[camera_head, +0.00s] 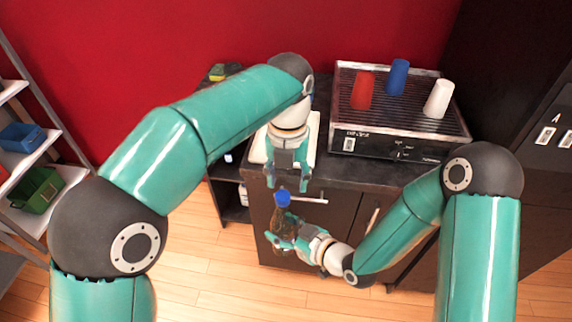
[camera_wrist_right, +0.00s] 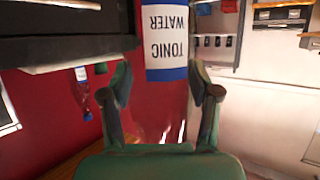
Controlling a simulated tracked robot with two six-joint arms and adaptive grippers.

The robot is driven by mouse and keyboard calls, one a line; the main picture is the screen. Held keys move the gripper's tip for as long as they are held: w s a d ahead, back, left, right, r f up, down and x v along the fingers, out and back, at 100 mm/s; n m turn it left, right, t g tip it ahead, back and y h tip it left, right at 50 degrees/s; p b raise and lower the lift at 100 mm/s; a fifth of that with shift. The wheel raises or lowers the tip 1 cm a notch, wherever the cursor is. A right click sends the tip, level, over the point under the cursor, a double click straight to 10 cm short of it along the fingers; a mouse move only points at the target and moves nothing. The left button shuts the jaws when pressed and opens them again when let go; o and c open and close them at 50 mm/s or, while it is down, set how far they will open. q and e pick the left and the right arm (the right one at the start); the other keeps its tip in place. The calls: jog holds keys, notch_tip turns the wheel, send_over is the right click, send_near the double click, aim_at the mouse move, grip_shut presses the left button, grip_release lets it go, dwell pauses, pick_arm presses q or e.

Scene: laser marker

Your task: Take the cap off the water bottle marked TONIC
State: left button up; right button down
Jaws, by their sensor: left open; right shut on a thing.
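The tonic water bottle (camera_head: 283,222) is held upright in front of the dark counter, with its blue cap (camera_head: 283,197) on top. In the right wrist view its white and blue label (camera_wrist_right: 167,42) reads TONIC WATER, upside down. My right gripper (camera_wrist_right: 160,95) is shut on the bottle's clear body, one finger on each side; it also shows in the head view (camera_head: 284,237). My left gripper (camera_head: 287,183) is open and points down just above the cap, its fingers apart on either side. I cannot tell whether they touch the cap.
A coffee machine (camera_head: 372,143) stands on the counter at right, with red (camera_head: 362,90), blue (camera_head: 397,77) and white (camera_head: 438,99) cups on top. A white tray or board (camera_head: 257,150) lies behind my left gripper. Shelves with bins (camera_head: 37,190) stand at far left.

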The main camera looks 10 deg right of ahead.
aim_at(287, 192)
pick_arm(q)
jog(key=shift+f, duration=1.7)
